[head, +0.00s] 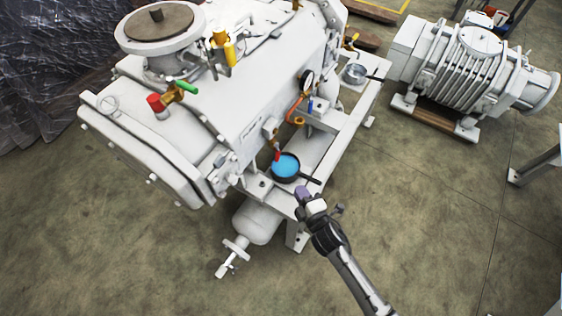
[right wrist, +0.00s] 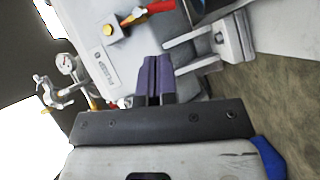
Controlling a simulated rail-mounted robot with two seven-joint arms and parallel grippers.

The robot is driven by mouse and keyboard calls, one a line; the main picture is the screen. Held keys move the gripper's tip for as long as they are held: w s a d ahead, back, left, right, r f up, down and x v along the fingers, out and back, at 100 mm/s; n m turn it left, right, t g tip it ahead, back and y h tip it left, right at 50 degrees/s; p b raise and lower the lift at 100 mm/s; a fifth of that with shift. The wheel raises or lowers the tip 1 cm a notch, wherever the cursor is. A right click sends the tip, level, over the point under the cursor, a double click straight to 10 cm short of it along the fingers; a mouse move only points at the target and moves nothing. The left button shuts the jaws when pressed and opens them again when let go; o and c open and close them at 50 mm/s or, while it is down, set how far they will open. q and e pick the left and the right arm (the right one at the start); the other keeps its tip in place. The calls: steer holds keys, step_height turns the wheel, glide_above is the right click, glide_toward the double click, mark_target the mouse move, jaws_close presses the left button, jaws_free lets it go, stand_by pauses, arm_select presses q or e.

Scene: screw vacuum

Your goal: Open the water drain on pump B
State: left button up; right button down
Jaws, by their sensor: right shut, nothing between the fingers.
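The pump is a large white machine (head: 200,100) in the head view. A label plate (right wrist: 104,65) shows on its wall in the right wrist view; the lettering looks like "PUMP", and its last character is hard to read. A small valve with a red handle (head: 277,155) sits low on the pump; a red-handled valve also shows at the top of the right wrist view (right wrist: 147,12). A dark pan with blue contents (head: 286,168) stands below it on the frame ledge. My right gripper (head: 302,193), with purple fingers (right wrist: 155,78), is shut and empty, apart from the valve.
A pressure gauge (head: 307,82) and an orange hose are on the pump's side. A white cylinder (head: 257,222) hangs below. Another ribbed machine (head: 470,65) stands at right.

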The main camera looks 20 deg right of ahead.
mark_target(277, 153)
arm_select(q)
step_height(277, 153, down, 7)
steer(key=b, duration=0.6)
steer(key=shift+a+b, duration=0.2)
steer(key=shift+b, duration=0.1)
arm_select(e)
steer(key=w+f, duration=0.2)
steer(key=w, duration=1.1)
steer(key=shift+w+a, duration=0.3)
steer(key=shift+a, duration=0.15)
arm_select(q)
steer(key=shift+s, duration=0.15)
